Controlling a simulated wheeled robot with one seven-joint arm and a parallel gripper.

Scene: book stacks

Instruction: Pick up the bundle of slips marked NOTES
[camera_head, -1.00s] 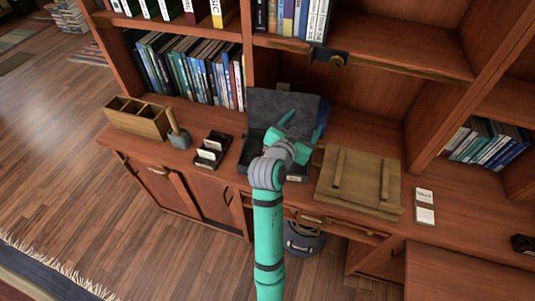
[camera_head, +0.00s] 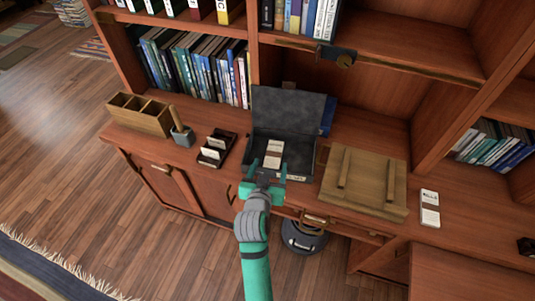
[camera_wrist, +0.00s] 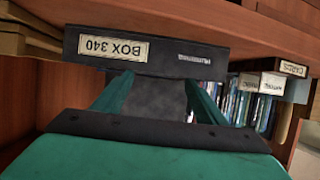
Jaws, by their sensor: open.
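A pale bundle of slips with a brown band (camera_head: 273,153) lies inside an open dark box (camera_head: 290,108) on the desk. A second white bundle with a dark band (camera_head: 429,208) lies on the desk at the right. I cannot read NOTES on either. My gripper (camera_head: 268,169) is open and empty at the box's front edge, its fingers pointing toward the box. In the wrist view, the open fingers (camera_wrist: 158,84) reach toward the box's dark front (camera_wrist: 185,54), labelled BOX 340; the slips inside are not clearly visible there.
A wooden board with two battens (camera_head: 362,182) lies right of the box. A dark card holder (camera_head: 216,148), a stamp-like tool (camera_head: 182,136) and a wooden compartment tray (camera_head: 139,115) stand left. Shelves rise behind, with a latch bracket (camera_head: 337,56) overhead.

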